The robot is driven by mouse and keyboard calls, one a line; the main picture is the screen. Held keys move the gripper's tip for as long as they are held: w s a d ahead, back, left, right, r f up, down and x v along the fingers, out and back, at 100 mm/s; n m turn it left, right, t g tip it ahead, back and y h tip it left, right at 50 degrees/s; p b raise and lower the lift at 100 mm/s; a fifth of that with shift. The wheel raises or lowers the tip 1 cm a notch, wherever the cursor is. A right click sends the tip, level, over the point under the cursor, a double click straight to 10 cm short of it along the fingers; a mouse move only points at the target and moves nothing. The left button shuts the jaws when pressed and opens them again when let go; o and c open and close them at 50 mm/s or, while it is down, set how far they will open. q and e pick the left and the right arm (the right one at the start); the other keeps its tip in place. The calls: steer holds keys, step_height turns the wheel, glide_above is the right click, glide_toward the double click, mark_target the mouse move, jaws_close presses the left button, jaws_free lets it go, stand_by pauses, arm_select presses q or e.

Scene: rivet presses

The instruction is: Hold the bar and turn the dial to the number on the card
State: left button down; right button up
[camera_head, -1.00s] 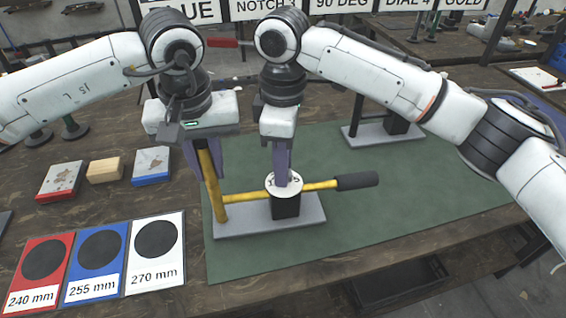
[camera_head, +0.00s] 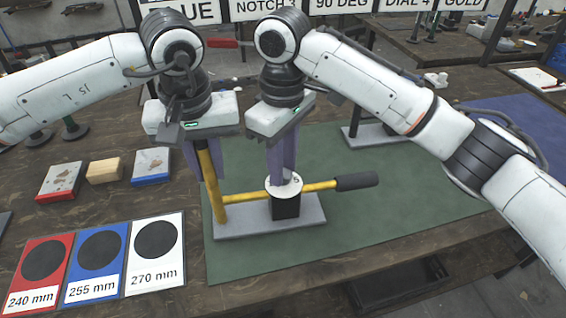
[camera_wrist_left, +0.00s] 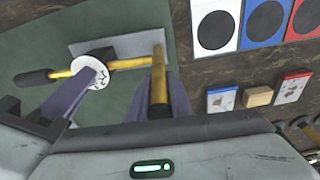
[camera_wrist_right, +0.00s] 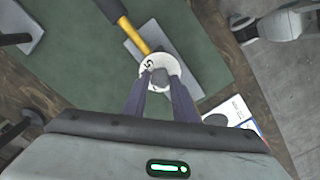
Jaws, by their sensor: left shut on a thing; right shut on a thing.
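The press has a grey base plate (camera_head: 245,229), an upright yellow bar (camera_head: 217,200) at its left end and a level yellow lever with a black grip (camera_head: 357,181). A white numbered dial (camera_head: 292,187) sits on a black block (camera_head: 285,208); a 5 shows on its rim in the right wrist view (camera_wrist_right: 147,66), other marks being unclear. My left gripper (camera_head: 207,168) is shut on the upright bar, also in the left wrist view (camera_wrist_left: 158,90). My right gripper (camera_head: 284,170) points down, shut on the dial's knob (camera_wrist_right: 160,77). A card (camera_head: 409,5) at the back reads DIAL 4.
Other cards, such as NOTCH 3 (camera_head: 264,8), hang beside it. Red, blue and white length cards (camera_head: 97,262) and several small blocks (camera_head: 104,170) lie at left. Another press (camera_head: 375,136) stands behind at right. The green mat (camera_head: 400,220) is clear at right.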

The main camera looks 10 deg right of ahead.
steer(key=o, duration=1)
steer(key=shift+o, duration=0.2)
steer(key=shift+r, duration=0.1)
step_height(320, 180, up, 12)
steer(key=shift+o, duration=0.4)
